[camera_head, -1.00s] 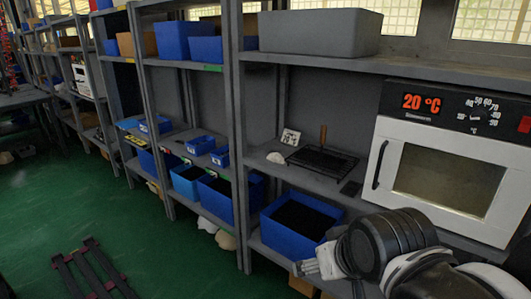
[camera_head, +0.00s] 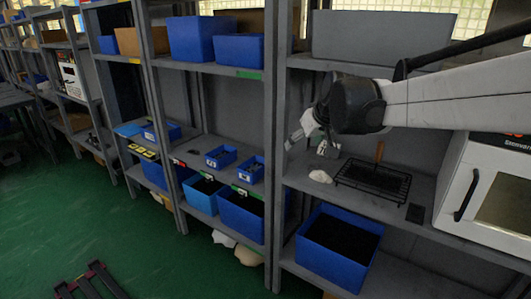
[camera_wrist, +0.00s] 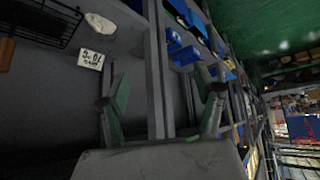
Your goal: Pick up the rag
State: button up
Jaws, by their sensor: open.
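A small white crumpled thing that looks like the rag (camera_head: 320,176) lies on the middle shelf, left of a black wire rack. It also shows at the top of the wrist view (camera_wrist: 100,22). My gripper (camera_head: 296,138) is above and left of it in the head view, in front of the shelf post. In the wrist view my gripper (camera_wrist: 168,88) has its two green-padded fingers spread wide with nothing between them.
The black wire rack (camera_head: 373,180) with a wooden handle and a white oven (camera_head: 485,200) are to the right. A card (camera_wrist: 91,59) stands behind the rag. A shelf post (camera_head: 279,190) and blue bins (camera_head: 338,240) are close. Pale crumpled things (camera_head: 246,256) lie low on the left.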

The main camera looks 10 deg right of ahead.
jog(key=w+d+p, duration=0.1)
jog(key=w+d, duration=0.4)
jog(key=w, duration=0.5)
jog(key=n+g+y+p, duration=0.2)
jog(key=n+g+p, duration=0.1)
jog(key=n+g, duration=0.4)
send_over(322, 171)
jog(key=d, duration=0.2)
jog(key=f, duration=1.7)
jog(key=shift+w+d+f, duration=0.15)
jog(key=shift+w+f, duration=0.1)
jog(key=shift+f, duration=0.05)
jog(key=shift+s+d+f, duration=0.1)
jog(key=shift+s+f, duration=0.05)
jog(key=shift+f, duration=0.35)
jog(key=shift+x, duration=3.5)
jog(key=shift+c, duration=0.4)
